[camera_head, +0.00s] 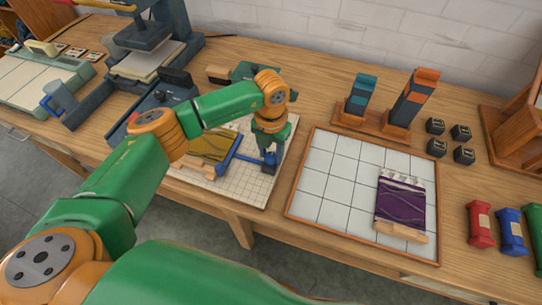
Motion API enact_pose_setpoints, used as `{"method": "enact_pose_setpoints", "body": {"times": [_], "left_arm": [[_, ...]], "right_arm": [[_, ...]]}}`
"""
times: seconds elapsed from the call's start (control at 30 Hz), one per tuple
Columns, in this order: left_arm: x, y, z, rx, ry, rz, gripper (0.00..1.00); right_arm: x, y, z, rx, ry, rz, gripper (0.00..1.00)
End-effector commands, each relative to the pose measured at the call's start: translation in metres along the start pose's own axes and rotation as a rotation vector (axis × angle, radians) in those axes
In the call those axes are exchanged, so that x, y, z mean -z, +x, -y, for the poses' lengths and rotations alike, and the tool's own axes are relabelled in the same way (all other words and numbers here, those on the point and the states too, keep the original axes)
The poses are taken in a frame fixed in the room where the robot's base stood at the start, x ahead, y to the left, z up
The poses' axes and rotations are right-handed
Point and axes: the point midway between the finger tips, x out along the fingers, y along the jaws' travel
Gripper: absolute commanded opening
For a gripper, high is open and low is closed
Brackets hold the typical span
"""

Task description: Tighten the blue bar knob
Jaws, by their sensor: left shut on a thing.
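My left gripper (269,159) reaches down over the near right part of a gridded white board. It is shut on the blue bar knob (268,169), at the right end of a blue bar (239,157). The fingers cover much of the knob, so its turn is hard to tell. The bar lies beside a mustard-coloured skein piece (214,145) on the board (246,193). My right gripper is not in view.
A wood-framed tiled tray (325,190) to the right holds a purple piece (401,203). Black cubes (436,147), coloured spools (480,224) and block stands (398,117) stand further right. Presses (150,35) and tools crowd the back left.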

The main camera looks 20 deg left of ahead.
Motion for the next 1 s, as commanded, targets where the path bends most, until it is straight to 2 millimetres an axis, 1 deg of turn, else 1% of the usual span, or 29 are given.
{"method": "enact_pose_setpoints", "body": {"times": [0.03,0.5,0.8,1.0], "left_arm": [[-0.001,0.004,0.0,0.0,0.04,0.004,0.0],[-0.001,0.004,0.0,-0.001,0.485,0.003,0.0],[-0.001,0.003,0.0,-0.001,0.74,0.003,0.0],[-0.001,0.002,0.0,-0.001,0.866,0.003,0.0]], "right_arm": [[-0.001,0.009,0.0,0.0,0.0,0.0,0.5],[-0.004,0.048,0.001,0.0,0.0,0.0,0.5],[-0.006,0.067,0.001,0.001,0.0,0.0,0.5],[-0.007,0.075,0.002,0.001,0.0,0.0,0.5]]}}
